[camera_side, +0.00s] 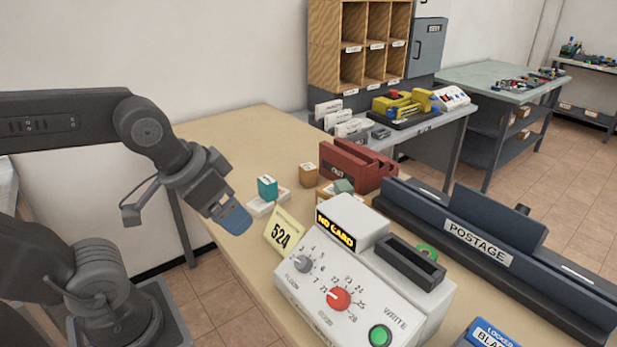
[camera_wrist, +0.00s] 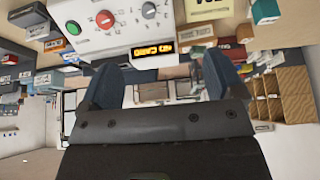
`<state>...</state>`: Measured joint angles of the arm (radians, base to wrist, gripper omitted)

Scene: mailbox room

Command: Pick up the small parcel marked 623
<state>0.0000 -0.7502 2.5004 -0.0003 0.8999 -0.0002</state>
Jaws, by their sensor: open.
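I cannot read 623 on any parcel. Small box-shaped items stand on the tan table: a teal box (camera_side: 267,187) on a white base, a brown box (camera_side: 309,174) to its right, and a grey-green box (camera_side: 343,187) beyond the white machine. The teal box also shows at the top right of the wrist view (camera_wrist: 264,10). My gripper (camera_side: 236,219) is left of the teal box, pointing down and right, with its blue fingertips apart from everything. In the wrist view its fingers (camera_wrist: 163,76) are spread with nothing held between them.
A white machine (camera_side: 345,270) with dials and a "NO CARD" display fills the near table. A yellow card (camera_side: 283,232) reading 524 stands beside it. A dark postage rail (camera_side: 480,237) and a dark red holder (camera_side: 350,166) lie beyond. The table's back left (camera_side: 225,130) is bare.

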